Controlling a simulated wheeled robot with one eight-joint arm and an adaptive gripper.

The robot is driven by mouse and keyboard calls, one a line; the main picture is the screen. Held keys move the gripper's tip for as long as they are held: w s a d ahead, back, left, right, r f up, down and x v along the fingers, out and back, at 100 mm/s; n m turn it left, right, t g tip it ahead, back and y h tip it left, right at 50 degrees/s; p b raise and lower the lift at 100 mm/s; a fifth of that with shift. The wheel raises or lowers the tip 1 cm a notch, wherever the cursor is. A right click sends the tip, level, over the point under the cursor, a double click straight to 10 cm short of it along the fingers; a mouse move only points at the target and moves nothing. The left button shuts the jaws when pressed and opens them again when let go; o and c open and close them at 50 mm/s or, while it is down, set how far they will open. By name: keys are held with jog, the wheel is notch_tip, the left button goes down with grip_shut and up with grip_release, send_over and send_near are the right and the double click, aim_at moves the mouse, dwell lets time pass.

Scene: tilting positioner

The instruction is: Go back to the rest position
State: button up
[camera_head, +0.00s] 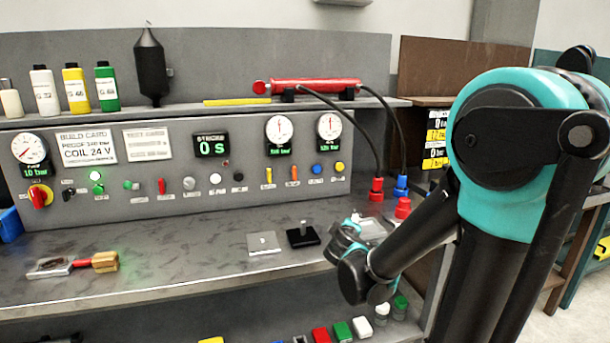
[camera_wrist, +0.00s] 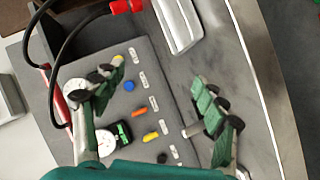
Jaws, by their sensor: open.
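My gripper (camera_head: 346,238) is over the right part of the bench, near the front edge, with its teal and black arm reaching in from the right. In the wrist view my gripper (camera_wrist: 158,75) shows its two green-padded fingers spread wide apart. Nothing is held between them. The control panel (camera_wrist: 150,85) with its coloured knobs shows behind the gap. A short grey peg (camera_wrist: 192,130) appears close beside the right finger; whether they touch I cannot tell. In the head view the fingertips are mostly hidden by the wrist.
A black block with a peg (camera_head: 303,236) and a grey plate (camera_head: 263,243) lie just left of my gripper. Red hose fittings (camera_head: 403,208) stand behind it. A brass-ended tool (camera_head: 104,262) lies at the left. The bench middle (camera_head: 185,245) is clear.

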jog(key=s+d+f+m+g, duration=0.65)
jog(key=s+d+f, duration=0.25)
jog(key=s, duration=0.3)
jog(key=s+a+f+m+g+y, duration=0.1)
jog(key=s+f+m, duration=0.1)
jog(key=s, duration=0.4)
jog(key=s+a+f+m+g+y, duration=0.1)
jog(key=s+a+f+g, duration=0.1)
jog(key=s, duration=0.3)
jog(key=shift+s+f+m+y, duration=0.35)
jog(key=shift+f+y, duration=0.05)
jog(key=shift+f, duration=0.45)
jog(key=shift+a, duration=0.1)
